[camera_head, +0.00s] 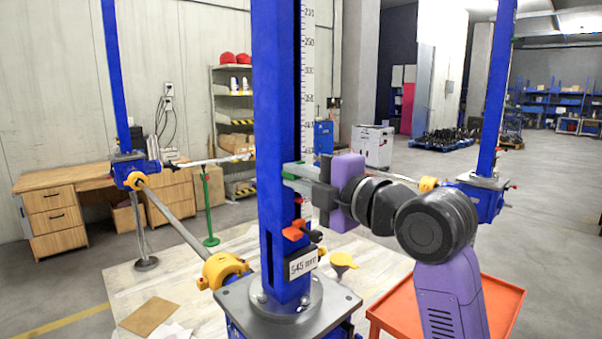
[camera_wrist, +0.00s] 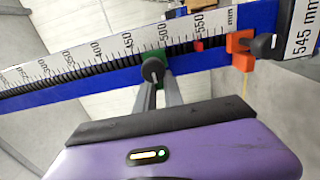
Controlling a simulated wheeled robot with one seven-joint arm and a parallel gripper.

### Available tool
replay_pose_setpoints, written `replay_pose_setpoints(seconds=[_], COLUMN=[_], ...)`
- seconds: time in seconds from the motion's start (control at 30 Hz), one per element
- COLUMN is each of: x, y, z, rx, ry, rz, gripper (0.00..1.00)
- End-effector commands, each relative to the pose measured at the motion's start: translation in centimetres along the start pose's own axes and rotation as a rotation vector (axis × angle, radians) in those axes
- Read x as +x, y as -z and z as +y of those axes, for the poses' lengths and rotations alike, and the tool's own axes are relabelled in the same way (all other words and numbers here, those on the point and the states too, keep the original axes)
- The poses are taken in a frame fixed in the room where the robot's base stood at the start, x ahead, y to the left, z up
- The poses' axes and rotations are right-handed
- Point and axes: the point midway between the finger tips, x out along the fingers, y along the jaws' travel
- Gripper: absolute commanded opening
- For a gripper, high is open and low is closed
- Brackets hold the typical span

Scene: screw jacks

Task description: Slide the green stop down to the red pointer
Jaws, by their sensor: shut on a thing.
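The green stop (camera_wrist: 160,56) sits on the scale side of the blue column, with a dark round knob (camera_wrist: 153,69) in front. My gripper (camera_wrist: 157,84) is shut on the stop at its knob; the fingertips partly hide the contact. The small red pointer (camera_wrist: 199,45) lies along the scale close to the 550 mark, apart from the stop, which is between about 450 and 500. In the head view my gripper (camera_head: 291,179) reaches the column from the right, above the orange block (camera_head: 294,231). The stop is mostly hidden there.
The orange block (camera_wrist: 239,50) and a label reading 545 mm (camera_wrist: 301,36) lie beyond the pointer. The blue column (camera_head: 273,110) stands on a grey base plate (camera_head: 240,292). An orange-red tray (camera_head: 502,300) is beneath my arm. Other blue columns stand left and right.

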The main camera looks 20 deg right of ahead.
Motion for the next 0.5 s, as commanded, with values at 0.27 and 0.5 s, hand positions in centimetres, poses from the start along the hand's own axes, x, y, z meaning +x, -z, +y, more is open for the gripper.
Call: replay_pose_setpoints(seconds=[0.27, 0.5], x=[0.0, 0.0], y=[0.0, 0.0], z=[-1.2, -1.9], rx=[0.002, 0.002], ry=[0.006, 0.006], rz=[0.0, 0.0], gripper=[0.0, 0.0])
